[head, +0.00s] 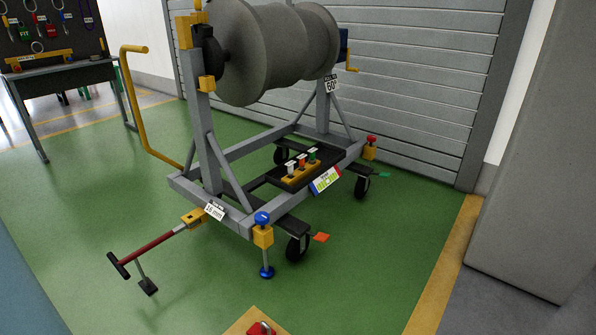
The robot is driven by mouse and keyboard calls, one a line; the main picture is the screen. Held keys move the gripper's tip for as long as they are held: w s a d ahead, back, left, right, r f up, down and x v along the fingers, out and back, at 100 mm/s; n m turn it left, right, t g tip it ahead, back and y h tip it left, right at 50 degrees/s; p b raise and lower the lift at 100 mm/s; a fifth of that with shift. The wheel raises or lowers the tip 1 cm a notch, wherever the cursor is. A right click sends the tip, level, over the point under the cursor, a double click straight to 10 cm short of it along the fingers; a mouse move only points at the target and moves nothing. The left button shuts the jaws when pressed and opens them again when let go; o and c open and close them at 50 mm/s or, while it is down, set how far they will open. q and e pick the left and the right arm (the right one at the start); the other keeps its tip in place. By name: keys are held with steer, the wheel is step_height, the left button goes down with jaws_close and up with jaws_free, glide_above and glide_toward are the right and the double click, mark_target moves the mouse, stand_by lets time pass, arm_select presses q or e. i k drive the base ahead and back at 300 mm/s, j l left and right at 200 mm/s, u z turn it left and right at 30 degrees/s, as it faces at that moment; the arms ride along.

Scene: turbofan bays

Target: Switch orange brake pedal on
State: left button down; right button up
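The orange brake pedal (321,237) is a small flat tab beside the front caster wheel (298,249) of the grey wheeled stand (237,216). It sticks out to the right of the wheel, close above the green floor. It looks slightly tilted, but it is too small to tell its switch position. Neither of my grippers is in view.
A green pedal (384,174) sits at another caster. A blue-knobbed jack (264,240) stands left of the orange pedal. A red tow bar (150,248) reaches out left. A red object (262,328) lies at the bottom edge. Green floor right of the pedal is clear.

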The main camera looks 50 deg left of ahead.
mark_target(322, 237)
steer(key=i+j+u, duration=0.45)
steer(key=i, duration=0.25)
steer(key=i+j+u, duration=0.1)
steer(key=i+u, duration=0.15)
steer(key=i+j, duration=0.2)
steer(key=i+z, duration=0.05)
steer(key=i, duration=0.05)
